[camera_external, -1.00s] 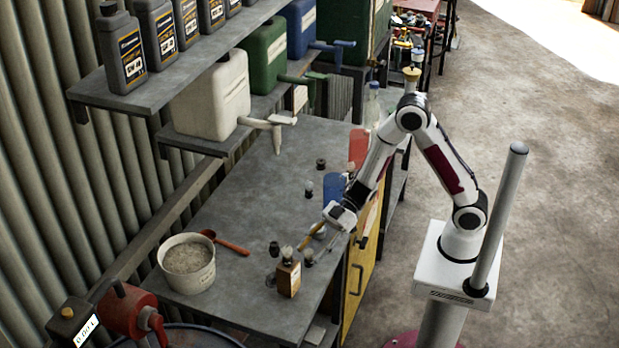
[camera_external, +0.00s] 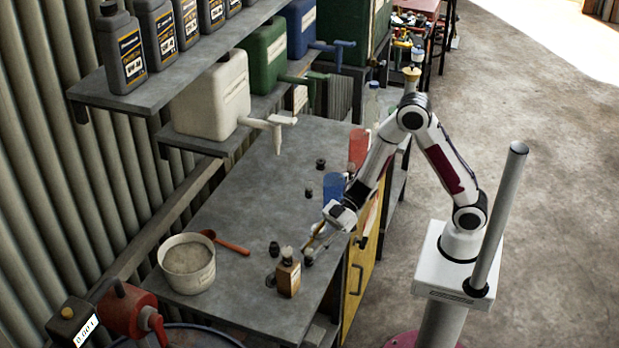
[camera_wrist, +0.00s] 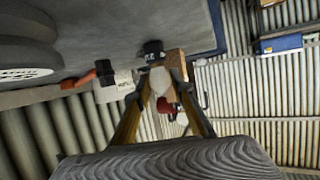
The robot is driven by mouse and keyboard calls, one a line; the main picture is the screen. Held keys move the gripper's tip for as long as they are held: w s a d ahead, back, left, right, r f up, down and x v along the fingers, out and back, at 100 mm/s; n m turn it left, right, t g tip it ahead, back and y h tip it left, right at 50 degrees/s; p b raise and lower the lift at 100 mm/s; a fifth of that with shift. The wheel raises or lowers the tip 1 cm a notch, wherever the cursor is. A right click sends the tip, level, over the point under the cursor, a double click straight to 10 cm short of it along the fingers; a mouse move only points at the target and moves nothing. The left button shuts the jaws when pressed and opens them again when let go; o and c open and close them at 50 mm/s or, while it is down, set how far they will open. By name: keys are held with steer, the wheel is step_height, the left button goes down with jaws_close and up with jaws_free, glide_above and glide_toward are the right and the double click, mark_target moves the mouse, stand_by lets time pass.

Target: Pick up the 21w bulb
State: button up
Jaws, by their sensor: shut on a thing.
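My gripper (camera_external: 312,247) is low over the front right of the grey workbench, its fingers shut on a small bulb (camera_external: 308,258) with a dark base. In the wrist view my gripper (camera_wrist: 158,78) has its fingers closed around the bulb's pale glass, and the black base (camera_wrist: 152,48) shows just past the fingertips. White marking on the base is too small to read surely. The base looks at or very near the bench top; I cannot tell whether it touches. Similar dark-based items stand at the left (camera_external: 274,248), middle (camera_external: 309,193) and back (camera_external: 321,163).
A white tub (camera_external: 188,272) and a red spoon (camera_external: 232,247) lie to the left. Blue (camera_external: 333,186) and red (camera_external: 358,150) containers stand behind my gripper. Jerrycan spouts overhang the back; the bench middle is clear.

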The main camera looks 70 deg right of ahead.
steer(key=shift+r, duration=4.85)
